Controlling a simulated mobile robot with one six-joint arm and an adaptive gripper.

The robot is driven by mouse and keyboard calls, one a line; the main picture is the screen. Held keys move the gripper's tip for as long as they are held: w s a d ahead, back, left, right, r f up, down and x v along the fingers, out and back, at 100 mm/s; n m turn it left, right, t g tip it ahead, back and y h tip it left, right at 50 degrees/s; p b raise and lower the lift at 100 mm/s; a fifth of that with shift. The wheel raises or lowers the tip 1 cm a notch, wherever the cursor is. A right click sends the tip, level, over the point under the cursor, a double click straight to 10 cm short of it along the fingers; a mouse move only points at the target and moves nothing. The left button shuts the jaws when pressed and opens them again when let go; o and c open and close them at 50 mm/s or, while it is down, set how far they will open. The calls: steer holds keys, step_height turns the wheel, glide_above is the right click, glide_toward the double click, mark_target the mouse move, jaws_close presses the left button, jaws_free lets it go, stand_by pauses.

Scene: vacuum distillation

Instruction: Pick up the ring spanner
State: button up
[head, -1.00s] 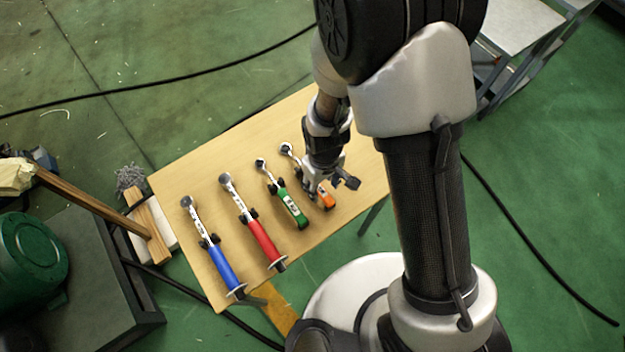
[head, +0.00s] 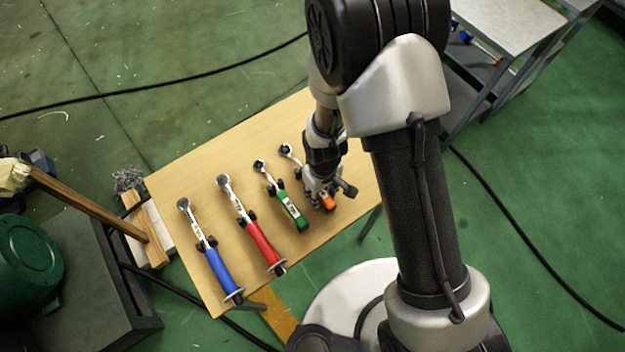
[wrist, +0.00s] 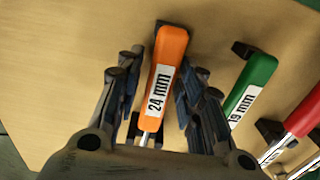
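An orange-handled tool (wrist: 166,60) marked "24 mm" lies on the wooden table; in the head view its orange end (head: 328,202) and ring-like metal head (head: 286,150) show, with the middle hidden by my gripper. My gripper (wrist: 163,82) is open, with one finger on each side of the orange handle and gaps between. It also shows in the head view (head: 322,192), low over the tool. A green-handled tool (head: 291,209) marked "19 mm" lies just left of it in the head view, and to the right in the wrist view (wrist: 252,84).
A red-handled tool (head: 262,246) and a blue-handled tool (head: 219,269) lie farther left on the table (head: 180,180). Small black holders sit by the tools. The green handle is close beside my fingers.

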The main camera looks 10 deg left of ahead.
jaws_close()
stand_by(0.8)
